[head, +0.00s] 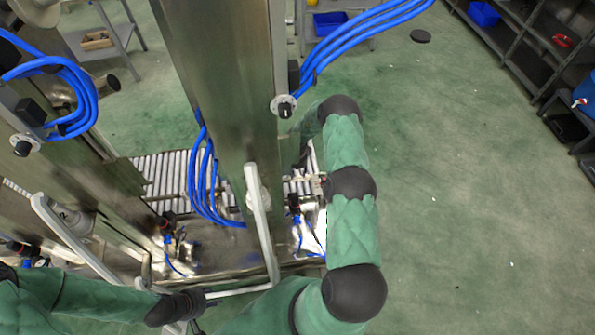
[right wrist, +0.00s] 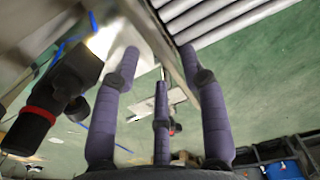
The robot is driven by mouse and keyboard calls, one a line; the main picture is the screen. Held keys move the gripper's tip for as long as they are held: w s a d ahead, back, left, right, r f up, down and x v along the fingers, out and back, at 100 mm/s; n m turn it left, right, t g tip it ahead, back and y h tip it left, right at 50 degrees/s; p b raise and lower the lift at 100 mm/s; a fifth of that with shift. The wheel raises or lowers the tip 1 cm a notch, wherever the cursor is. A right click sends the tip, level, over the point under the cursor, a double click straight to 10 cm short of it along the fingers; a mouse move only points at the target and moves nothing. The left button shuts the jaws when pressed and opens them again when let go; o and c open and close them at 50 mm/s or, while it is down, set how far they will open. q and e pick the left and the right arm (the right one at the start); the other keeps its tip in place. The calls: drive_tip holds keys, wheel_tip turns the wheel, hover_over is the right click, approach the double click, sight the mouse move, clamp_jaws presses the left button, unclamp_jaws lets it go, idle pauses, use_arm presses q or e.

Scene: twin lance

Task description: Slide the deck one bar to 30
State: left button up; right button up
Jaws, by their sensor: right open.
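My right gripper (right wrist: 160,65) is open in the right wrist view, its purple-grey fingers spread. A metal rail (right wrist: 150,35) runs past between the fingertips; I see nothing clearly gripped. In the head view my right arm reaches up and bends behind the steel column, which hides that gripper. My left gripper (head: 203,305) is at the bottom, close to the lower end of a pale bent handle (head: 262,225); whether its fingers touch it or are closed is unclear. I cannot pick out the deck one bar or its 30 mark for certain.
Roller conveyor (head: 165,175) runs behind the steel columns (head: 222,80). Blue hoses (head: 205,185) hang in front. A black fitting with a red ring (right wrist: 38,115) is left of the right gripper. Shelves (head: 535,60) stand at the far right; the green floor (head: 470,180) between is clear.

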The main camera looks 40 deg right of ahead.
sight(298, 177)
drive_tip(key=shift+f+b, duration=2)
drive_tip(key=shift+f, duration=0.85)
drive_tip(key=shift+c, duration=0.3)
